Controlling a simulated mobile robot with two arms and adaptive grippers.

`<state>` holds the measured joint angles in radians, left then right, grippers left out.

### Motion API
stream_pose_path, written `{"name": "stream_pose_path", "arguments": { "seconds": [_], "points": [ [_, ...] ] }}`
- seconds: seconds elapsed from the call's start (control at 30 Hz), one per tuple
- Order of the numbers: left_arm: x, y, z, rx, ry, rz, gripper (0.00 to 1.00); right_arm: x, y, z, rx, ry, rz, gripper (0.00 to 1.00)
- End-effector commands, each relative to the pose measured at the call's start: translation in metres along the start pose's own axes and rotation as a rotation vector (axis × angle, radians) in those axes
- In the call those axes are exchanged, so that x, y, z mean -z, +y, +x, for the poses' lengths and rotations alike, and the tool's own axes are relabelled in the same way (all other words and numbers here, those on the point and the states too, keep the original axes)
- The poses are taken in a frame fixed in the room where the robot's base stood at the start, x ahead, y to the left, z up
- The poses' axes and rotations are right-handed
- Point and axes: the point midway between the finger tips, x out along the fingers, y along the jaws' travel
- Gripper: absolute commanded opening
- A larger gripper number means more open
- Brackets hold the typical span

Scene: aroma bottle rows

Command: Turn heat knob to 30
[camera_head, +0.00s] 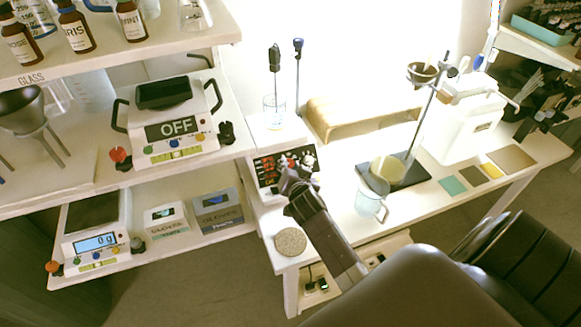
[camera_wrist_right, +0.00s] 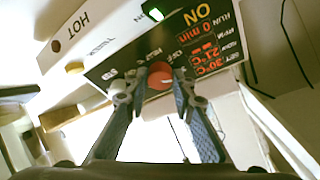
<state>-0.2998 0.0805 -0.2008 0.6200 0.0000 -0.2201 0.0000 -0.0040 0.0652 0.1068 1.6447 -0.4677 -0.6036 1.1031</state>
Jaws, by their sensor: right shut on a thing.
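The hotplate stirrer (camera_head: 262,140) stands on the left end of the white bench, its dark front panel (camera_head: 268,172) facing me. The panel also shows upside down in the right wrist view (camera_wrist_right: 205,30), with ON lit and red digits. The set line appears to read 30°C, with 21°C beside it. My right gripper (camera_head: 297,174) is at the panel. In the right wrist view its two fingers (camera_wrist_right: 159,88) are shut on the red heat knob (camera_wrist_right: 160,72), one on each side. The knob's pointer is hidden. My left gripper is not in view.
A beaker (camera_head: 275,112) stands on the hotplate. A round cork mat (camera_head: 291,242) lies at the bench's front left. A glass mug (camera_head: 369,203) and a stand base (camera_head: 412,172) are to the right. Shelves with scales (camera_head: 173,143) are at left.

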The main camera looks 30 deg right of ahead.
Motion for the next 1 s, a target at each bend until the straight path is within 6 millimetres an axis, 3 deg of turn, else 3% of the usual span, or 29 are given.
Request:
{"name": "stream_pose_path", "arguments": {
  "seconds": [0.3,0.77,0.8,0.93,1.0],
  "points": [
    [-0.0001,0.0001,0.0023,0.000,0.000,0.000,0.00,-0.0006,-0.0003,0.0000,-0.030,-0.001,0.094,0.00],
    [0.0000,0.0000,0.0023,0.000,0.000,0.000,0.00,0.0002,0.0001,0.0001,-0.034,0.000,0.104,0.00],
    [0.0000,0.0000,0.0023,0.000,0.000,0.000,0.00,0.0002,0.0001,0.0001,-0.034,0.000,0.104,0.28],
    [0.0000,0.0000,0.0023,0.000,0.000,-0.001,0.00,0.0002,-0.0001,0.0001,-0.034,0.000,0.103,0.41],
    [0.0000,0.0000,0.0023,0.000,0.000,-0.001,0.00,0.0002,-0.0002,0.0001,-0.033,0.000,0.103,0.41]
  ]
}}
